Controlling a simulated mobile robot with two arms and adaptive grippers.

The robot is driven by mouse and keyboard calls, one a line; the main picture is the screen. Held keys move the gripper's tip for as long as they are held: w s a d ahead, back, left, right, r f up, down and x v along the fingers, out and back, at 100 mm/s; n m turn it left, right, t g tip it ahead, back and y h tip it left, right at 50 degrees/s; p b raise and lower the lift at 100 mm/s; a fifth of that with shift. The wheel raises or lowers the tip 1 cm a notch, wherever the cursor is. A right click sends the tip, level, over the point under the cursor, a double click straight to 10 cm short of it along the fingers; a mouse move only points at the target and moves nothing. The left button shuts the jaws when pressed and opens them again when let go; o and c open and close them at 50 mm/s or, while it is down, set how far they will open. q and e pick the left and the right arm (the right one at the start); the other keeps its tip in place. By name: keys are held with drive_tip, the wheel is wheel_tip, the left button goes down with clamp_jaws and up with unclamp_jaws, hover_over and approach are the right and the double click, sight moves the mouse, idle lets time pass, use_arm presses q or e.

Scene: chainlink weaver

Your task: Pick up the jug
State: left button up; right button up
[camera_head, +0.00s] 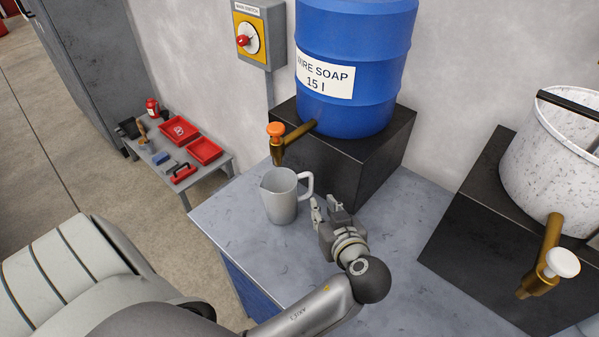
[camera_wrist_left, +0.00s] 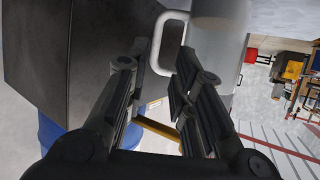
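The light grey jug (camera_head: 281,198) stands upright on the grey worktop (camera_head: 225,225), below the orange-handled tap. Its handle (camera_head: 308,184) points right, towards my left gripper. My left gripper (camera_head: 328,204) is just right of the jug, low beside the handle, with its fingers apart. In the left wrist view the jug body (camera_wrist_left: 218,45) is at the top, and its handle (camera_wrist_left: 155,52) shows between and beyond the two open fingers (camera_wrist_left: 160,75). I cannot tell whether either finger touches the handle. My right gripper is not in view.
A blue soap barrel (camera_head: 355,65) with an orange-handled tap (camera_head: 277,130) stands on a black block (camera_head: 330,160) behind the jug. A speckled white bucket (camera_head: 550,165) with a white-knobbed tap (camera_head: 562,262) is at the right. The worktop left of and in front of the jug is clear.

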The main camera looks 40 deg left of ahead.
sight(312, 185)
use_arm(q)
drive_tip(key=p+x, duration=0.1)
drive_tip(key=x, duration=0.2)
drive_tip(key=p+x, duration=0.1)
drive_tip(key=x, duration=0.2)
drive_tip(key=r+p+x, duration=0.1)
drive_tip(key=x, duration=0.2)
drive_tip(key=shift+w+a+f+p, duration=0.15)
drive_tip(key=shift+w+a+p, duration=0.1)
drive_tip(key=shift+w+p, duration=0.15)
drive_tip(key=shift+w+a+f, duration=0.15)
drive_tip(key=shift+w+a, duration=0.05)
drive_tip(key=shift+a, duration=0.1)
drive_tip(key=shift+w+a+f, duration=0.1)
drive_tip(key=shift+w+f, duration=0.05)
drive_tip(key=shift+f, duration=0.05)
drive_tip(key=c, duration=0.4)
clamp_jaws()
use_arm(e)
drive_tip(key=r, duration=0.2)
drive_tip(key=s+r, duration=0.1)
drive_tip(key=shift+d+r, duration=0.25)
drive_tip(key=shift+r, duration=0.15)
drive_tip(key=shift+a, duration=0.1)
